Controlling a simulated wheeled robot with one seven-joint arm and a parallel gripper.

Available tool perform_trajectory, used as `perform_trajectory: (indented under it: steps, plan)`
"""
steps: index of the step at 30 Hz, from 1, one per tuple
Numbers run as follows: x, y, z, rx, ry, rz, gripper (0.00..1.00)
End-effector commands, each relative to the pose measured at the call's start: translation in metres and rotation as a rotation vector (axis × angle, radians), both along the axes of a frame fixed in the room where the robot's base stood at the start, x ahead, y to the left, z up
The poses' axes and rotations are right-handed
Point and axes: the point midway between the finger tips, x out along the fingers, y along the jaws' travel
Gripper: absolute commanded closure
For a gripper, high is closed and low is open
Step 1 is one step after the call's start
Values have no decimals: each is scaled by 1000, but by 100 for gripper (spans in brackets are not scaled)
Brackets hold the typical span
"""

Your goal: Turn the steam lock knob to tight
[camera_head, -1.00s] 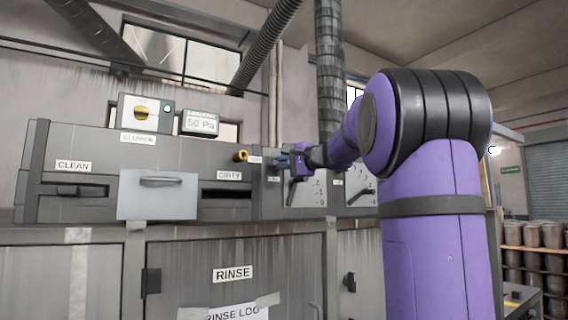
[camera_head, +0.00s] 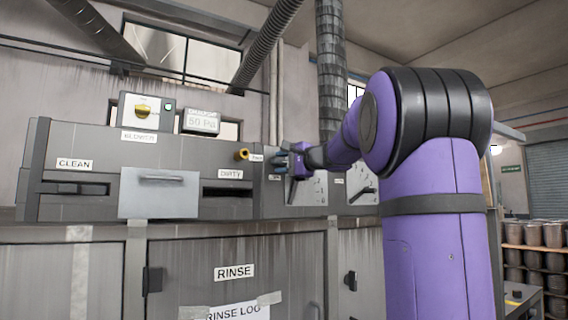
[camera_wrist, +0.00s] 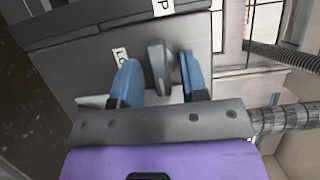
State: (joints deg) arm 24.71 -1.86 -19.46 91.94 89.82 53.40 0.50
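A grey knob (camera_wrist: 158,68) stands out from the grey panel in the wrist view, beside a partly covered label that starts with "LO". My gripper (camera_wrist: 158,60) has one blue finger on each side of the knob. The fingers are apart, with a clear gap on the left and a narrower gap on the right. In the head view my gripper (camera_head: 281,160) is at the panel front, by the small labels right of the yellow knob. The grey knob is hidden there, and its setting cannot be read.
A yellow knob (camera_head: 241,155) sticks out left of my gripper. Dial plates with pointers (camera_head: 362,190) lie right of and below it. A pale drawer front (camera_head: 158,195) and the dirty slot (camera_head: 227,193) are further left. A ribbed duct (camera_head: 330,80) rises behind.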

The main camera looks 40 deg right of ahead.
Motion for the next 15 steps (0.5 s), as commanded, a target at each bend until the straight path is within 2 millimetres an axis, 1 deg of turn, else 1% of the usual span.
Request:
perform_trajectory:
  steps: [5, 8, 11, 15]
  plan:
    - [-2, -1, 1, -1, -1, -3, 60]
    - [-9, -2, 2, -2, -2, -4, 60]
    - [-23, -5, 1, 0, -3, -4, 60]
    - [-49, -9, 1, -1, -3, -4, 60]
